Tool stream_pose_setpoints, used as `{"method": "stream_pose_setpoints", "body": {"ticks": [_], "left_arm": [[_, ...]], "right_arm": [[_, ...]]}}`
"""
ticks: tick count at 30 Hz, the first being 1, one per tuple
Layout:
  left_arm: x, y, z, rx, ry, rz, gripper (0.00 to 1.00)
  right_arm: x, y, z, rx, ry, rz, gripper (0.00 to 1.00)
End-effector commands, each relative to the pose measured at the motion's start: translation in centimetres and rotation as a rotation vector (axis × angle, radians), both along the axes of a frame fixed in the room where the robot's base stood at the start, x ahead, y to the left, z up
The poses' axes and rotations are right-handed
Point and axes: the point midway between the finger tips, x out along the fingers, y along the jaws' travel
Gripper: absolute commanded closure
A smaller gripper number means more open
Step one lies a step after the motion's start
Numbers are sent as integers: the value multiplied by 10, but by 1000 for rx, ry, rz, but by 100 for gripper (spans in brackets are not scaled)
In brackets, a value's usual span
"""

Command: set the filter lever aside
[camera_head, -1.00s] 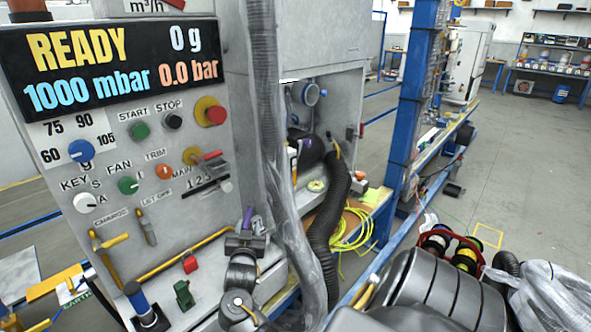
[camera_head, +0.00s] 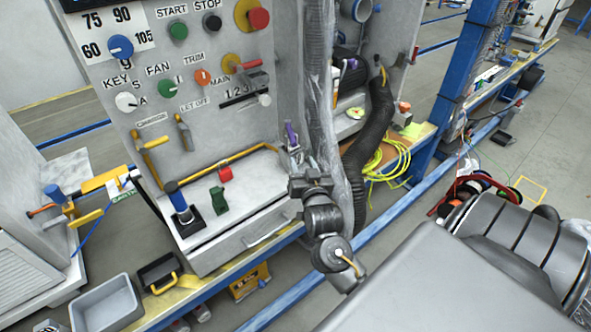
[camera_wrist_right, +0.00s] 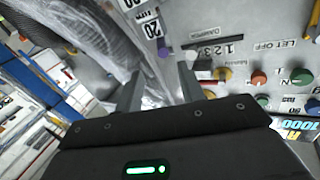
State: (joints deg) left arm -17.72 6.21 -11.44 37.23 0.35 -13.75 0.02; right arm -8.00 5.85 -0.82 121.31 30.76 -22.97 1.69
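No label naming a filter lever is readable. A small purple-handled part (camera_head: 291,135) stands upright at the right edge of the grey panel. My right gripper (camera_head: 294,158) is just below and in front of it. In the right wrist view the two fingers (camera_wrist_right: 160,78) are spread apart. The purple part (camera_wrist_right: 163,50) shows beyond the fingertips, between them in the picture, with no visible contact. Other levers are a yellow one (camera_head: 151,158) and a shorter one (camera_head: 184,133) on the panel, and a blue-handled one (camera_head: 177,197) in a black base on the ledge. My left gripper is out of view.
A clear-wrapped hose (camera_head: 322,90) hangs close beside my right gripper, with a black corrugated hose (camera_head: 372,130) behind. A green part (camera_head: 217,200) and a red part (camera_head: 225,173) are at the ledge. A grey open bin (camera_head: 105,306) stands at the lower left, beside a black tray (camera_head: 160,272).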

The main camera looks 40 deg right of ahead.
Motion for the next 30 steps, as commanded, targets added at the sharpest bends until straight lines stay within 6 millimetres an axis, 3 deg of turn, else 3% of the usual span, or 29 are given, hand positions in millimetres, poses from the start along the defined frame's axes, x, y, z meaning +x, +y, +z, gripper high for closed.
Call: {"method": "stream_pose_setpoints", "body": {"ticks": [1,8,17,30], "left_arm": [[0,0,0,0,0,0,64],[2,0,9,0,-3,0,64],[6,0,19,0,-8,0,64],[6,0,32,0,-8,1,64]], "right_arm": [[-8,5,-3,1,8,3,61],[-4,23,-48,0,167,74,61],[-14,48,-107,2,356,161,61],[-47,80,-189,4,615,273,61]]}}
